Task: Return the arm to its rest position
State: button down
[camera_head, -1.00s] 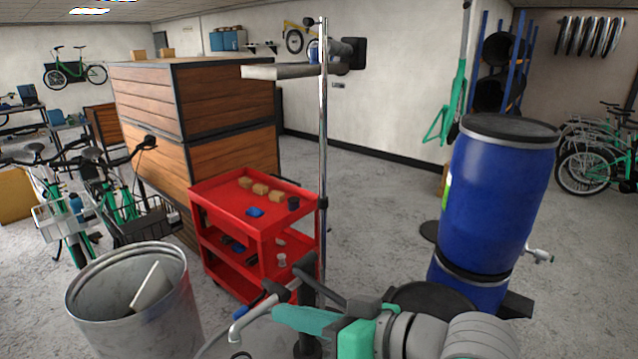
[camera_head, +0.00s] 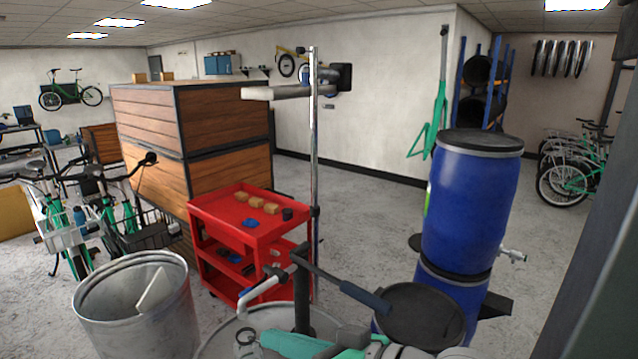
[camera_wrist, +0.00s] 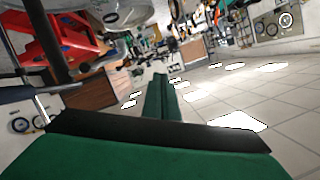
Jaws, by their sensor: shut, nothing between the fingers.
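My gripper (camera_head: 272,340) is at the bottom middle of the head view, with its green fingers pointing left. In the wrist view its two green fingers (camera_wrist: 162,98) lie together, shut with nothing between them. In the head view it shows in front of a round grey metal drum or tub (camera_head: 222,338). My arm runs off the bottom edge, so most of it is hidden.
A grey bin (camera_head: 135,310) stands at lower left, a red cart (camera_head: 255,238) behind it. A metal stand pole (camera_head: 314,150) rises near the gripper. Stacked blue barrels (camera_head: 470,205) stand right. A dark post (camera_head: 600,240) fills the right edge. Floor behind the cart is clear.

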jog(key=w+f+m+t+h, duration=0.1)
jog(key=w+f+m+t, duration=0.25)
jog(key=f, duration=0.35)
jog(key=w+f+m+t+h, duration=0.2)
jog(key=f+m+t, duration=0.2)
jog(key=f+m, duration=0.15)
jog(key=s+d+f+m+t+h, duration=0.1)
jog(key=s+d+f+m+h, duration=0.15)
jog(key=f, duration=0.55)
jog(key=s+d+f+m+h, duration=0.1)
jog(key=s+f+h, duration=0.25)
jog(key=f, duration=0.35)
jog(key=s+d+f+h, duration=0.2)
jog(key=s+f+h, duration=0.2)
jog(key=s+f, duration=0.7)
jog(key=s+r+n, duration=0.3)
jog(key=s+n, duration=0.3)
jog(key=s, duration=1)
jog(key=shift+r+g, duration=0.2)
jog(key=shift+g, duration=0.15)
